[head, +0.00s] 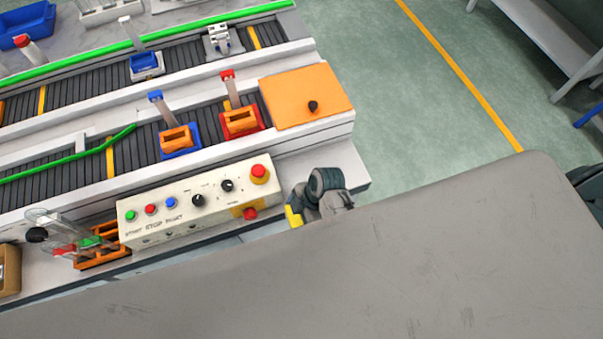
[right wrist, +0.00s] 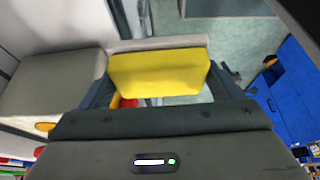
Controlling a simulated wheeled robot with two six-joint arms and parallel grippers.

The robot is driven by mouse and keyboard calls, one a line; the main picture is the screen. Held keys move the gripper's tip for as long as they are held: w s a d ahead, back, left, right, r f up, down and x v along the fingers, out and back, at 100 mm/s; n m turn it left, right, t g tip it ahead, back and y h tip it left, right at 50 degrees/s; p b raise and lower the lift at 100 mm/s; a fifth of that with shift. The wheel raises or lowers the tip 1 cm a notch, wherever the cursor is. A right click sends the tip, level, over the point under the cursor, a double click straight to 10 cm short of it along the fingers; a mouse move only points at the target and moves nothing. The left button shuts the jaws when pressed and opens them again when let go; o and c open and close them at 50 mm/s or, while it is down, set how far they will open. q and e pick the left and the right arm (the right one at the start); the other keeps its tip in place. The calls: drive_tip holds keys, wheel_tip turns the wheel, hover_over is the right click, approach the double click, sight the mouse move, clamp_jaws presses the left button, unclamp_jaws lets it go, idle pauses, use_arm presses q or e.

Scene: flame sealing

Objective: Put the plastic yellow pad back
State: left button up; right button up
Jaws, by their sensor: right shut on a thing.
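The yellow plastic pad (right wrist: 160,72) spans the gap between the two dark fingers of my right gripper (right wrist: 163,88) in the right wrist view. The gripper is shut on it. In the head view my right gripper (head: 318,195) is beside the right end of the white control box, and a small yellow part of the pad (head: 293,217) shows at its left. The rest of the pad and most of the right arm are hidden there. My left gripper is not in view.
The white control box (head: 165,213) has coloured buttons, knobs and a red emergency stop (head: 259,173). Behind it, a conveyor carries a blue fixture (head: 178,142) and a red fixture (head: 240,122). An orange plate (head: 307,96) is at the conveyor's end. Clear green floor (head: 400,100) is beyond.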

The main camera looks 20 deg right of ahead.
drive_tip(key=w+d, duration=0.1)
drive_tip(key=w, duration=0.1)
drive_tip(key=w+d, duration=0.1)
drive_tip(key=w, duration=0.2)
drive_tip(key=w+d, duration=0.1)
drive_tip(key=w, duration=0.2)
drive_tip(key=shift+w+f, duration=0.15)
drive_tip(key=shift+f, duration=0.25)
drive_tip(key=b, duration=0.4)
hover_over(296, 182)
drive_tip(key=d, duration=0.1)
drive_tip(key=shift+s+d+f, duration=0.15)
drive_tip(key=shift+s+f, duration=0.3)
drive_tip(key=shift+f, duration=0.1)
drive_tip(key=shift+w+d+r, duration=0.15)
drive_tip(key=shift+w, duration=0.4)
wheel_tip(296, 182, down, 4)
drive_tip(key=b, duration=0.4)
drive_tip(key=shift+r, duration=0.25)
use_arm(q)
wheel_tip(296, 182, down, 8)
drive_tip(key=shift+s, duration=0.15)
use_arm(e)
drive_tip(key=shift+r, duration=0.1)
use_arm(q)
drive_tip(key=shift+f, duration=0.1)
use_arm(e)
drive_tip(key=o, duration=0.8)
